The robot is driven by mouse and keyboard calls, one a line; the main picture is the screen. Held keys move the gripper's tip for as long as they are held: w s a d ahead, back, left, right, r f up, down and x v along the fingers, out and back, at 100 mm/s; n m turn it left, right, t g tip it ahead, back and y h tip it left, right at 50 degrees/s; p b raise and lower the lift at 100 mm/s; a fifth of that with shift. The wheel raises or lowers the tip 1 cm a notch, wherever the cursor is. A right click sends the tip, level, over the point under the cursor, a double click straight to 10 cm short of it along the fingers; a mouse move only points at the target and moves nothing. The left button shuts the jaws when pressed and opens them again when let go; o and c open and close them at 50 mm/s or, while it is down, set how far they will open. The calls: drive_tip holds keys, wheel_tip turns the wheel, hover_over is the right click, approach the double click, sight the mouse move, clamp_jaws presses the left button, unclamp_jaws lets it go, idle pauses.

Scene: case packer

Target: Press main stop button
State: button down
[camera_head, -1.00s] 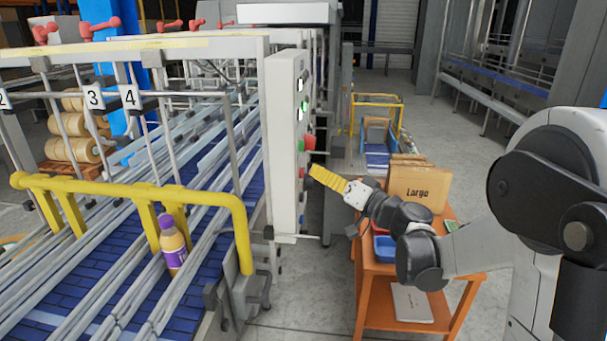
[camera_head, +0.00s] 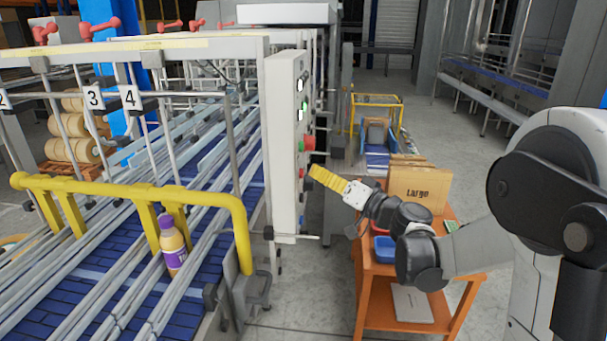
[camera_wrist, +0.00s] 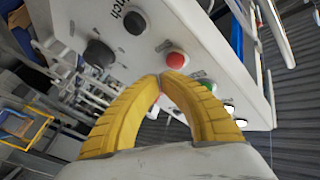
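A red mushroom-shaped button (camera_head: 309,144) sticks out from the side of a tall light-grey control panel (camera_head: 284,165) in the head view. In the wrist view the red button (camera_wrist: 176,61) is just beyond my fingertips, slightly right of them. My gripper (camera_head: 312,170) has yellow ribbed fingers and points at the panel, a little below the red button in the head view. In the wrist view its fingertips (camera_wrist: 160,79) meet, with nothing seen between them. I cannot tell whether they touch the panel.
Black knobs (camera_wrist: 99,53) and lit white buttons (camera_wrist: 237,122) share the panel. An orange cart (camera_head: 408,290) with a box marked Large (camera_head: 417,187) stands below my arm. Left are a yellow rail (camera_head: 120,192) and a conveyor with a purple-labelled bottle (camera_head: 173,246).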

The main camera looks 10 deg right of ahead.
drive_tip(key=shift+a, duration=0.15)
idle(0.3)
drive_tip(key=shift+w+a, duration=0.15)
drive_tip(key=shift+a, duration=0.1)
drive_tip(key=shift+w+a, duration=0.15)
drive_tip(key=shift+a, duration=0.35)
idle(0.7)
idle(0.3)
drive_tip(key=shift+s+d+b, duration=0.3)
drive_tip(key=shift+d+b, duration=0.1)
drive_tip(key=shift+d, duration=0.5)
drive_tip(key=shift+s+d, duration=0.25)
drive_tip(key=shift+d, duration=0.55)
drive_tip(key=shift+s+d, duration=0.25)
drive_tip(key=shift+d, duration=0.5)
drive_tip(key=shift+s+d, duration=0.25)
drive_tip(key=shift+d, duration=0.55)
drive_tip(key=shift+b, duration=0.3)
